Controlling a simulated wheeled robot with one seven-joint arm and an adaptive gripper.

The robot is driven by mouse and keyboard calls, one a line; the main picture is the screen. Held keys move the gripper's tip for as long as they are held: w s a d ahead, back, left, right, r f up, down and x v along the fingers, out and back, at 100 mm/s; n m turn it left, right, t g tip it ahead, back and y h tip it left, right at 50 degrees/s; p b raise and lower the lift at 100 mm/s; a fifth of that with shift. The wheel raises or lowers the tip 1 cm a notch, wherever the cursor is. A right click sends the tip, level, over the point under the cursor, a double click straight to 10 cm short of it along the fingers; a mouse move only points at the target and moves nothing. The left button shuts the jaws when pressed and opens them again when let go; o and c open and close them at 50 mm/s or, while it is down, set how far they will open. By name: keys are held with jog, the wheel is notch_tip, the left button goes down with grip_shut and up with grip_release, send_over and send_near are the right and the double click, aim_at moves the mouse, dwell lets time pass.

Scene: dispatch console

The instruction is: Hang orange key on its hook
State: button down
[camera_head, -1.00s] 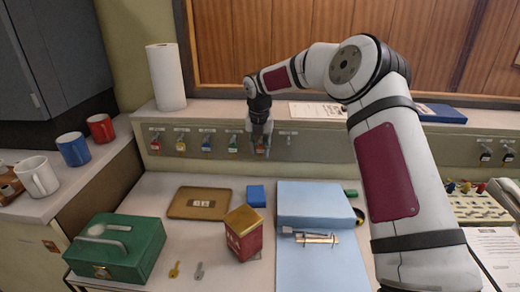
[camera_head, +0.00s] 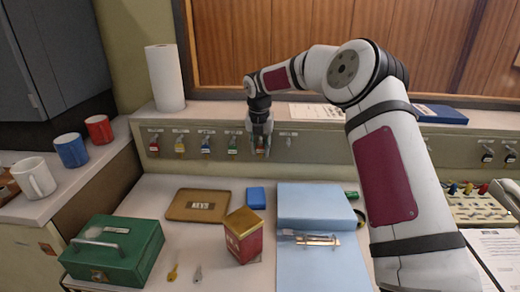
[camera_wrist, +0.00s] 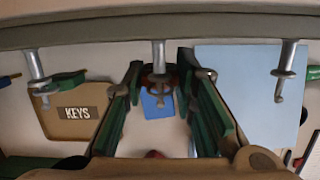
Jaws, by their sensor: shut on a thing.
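My gripper (camera_head: 261,152) is at the hook rail below the shelf, at the hook just right of the green key (camera_head: 232,146). In the wrist view its two fingers (camera_wrist: 160,85) stand on either side of the middle hook (camera_wrist: 158,60) and are shut on the orange key. A small orange patch of the key (camera_head: 260,151) shows between the fingertips. A dark reddish ring shape (camera_wrist: 160,84) lies at the hook's lower end; I cannot tell whether the hook passes through it. The fingers hide most of the key.
Red (camera_head: 153,143), yellow (camera_head: 180,145) and blue (camera_head: 206,146) keys hang to the left. The hook to the right (camera_wrist: 285,75) is empty. Below are a brown KEYS tray (camera_head: 180,212), a red tin (camera_head: 233,248), a green cash box (camera_head: 90,262) and blue folders (camera_head: 315,195).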

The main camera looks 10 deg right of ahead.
jog(key=shift+w+d+r, duration=0.1)
jog(key=shift+w, duration=0.05)
jog(key=shift+w, duration=0.2)
dwell(0.5)
jog(key=c, duration=1.2)
grip_release()
jog(key=shift+s+f, duration=0.1)
jog(key=shift+f, duration=0.1)
jog(key=shift+p+v, duration=1.05)
jog(key=shift+v, duration=1.95)
jog(key=shift+s, duration=0.15)
